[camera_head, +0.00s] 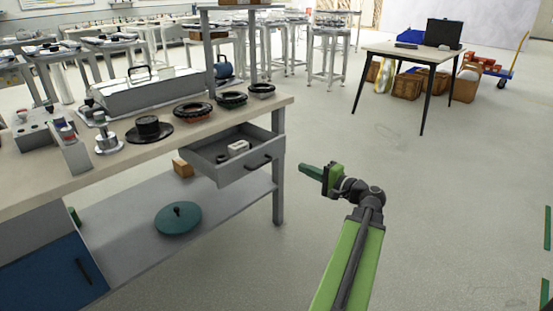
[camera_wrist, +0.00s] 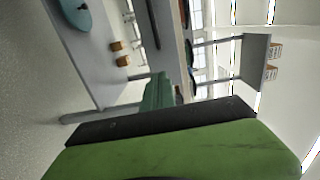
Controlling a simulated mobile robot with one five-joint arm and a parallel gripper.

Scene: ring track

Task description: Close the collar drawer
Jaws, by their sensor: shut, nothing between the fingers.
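The collar drawer (camera_head: 218,176) is a grey drawer under the workbench top, in the head view. It is pulled out, with its front panel and dark handle (camera_head: 259,161) facing right. A white object (camera_head: 238,147) and a small dark ring lie inside it. My gripper (camera_head: 303,167) is shut and empty, with its green fingers pointing left toward the drawer front. It appears to the right of the handle, with a visible gap. In the wrist view the shut fingers (camera_wrist: 157,90) point toward the bench.
The workbench (camera_head: 285,101) holds several dark rings, a metal case (camera_head: 150,92) and small fixtures. Its leg (camera_head: 278,190) stands near the drawer. A teal disc (camera_head: 178,218) lies on the lower shelf. Floor to the right is clear; a table (camera_head: 410,52) stands farther back.

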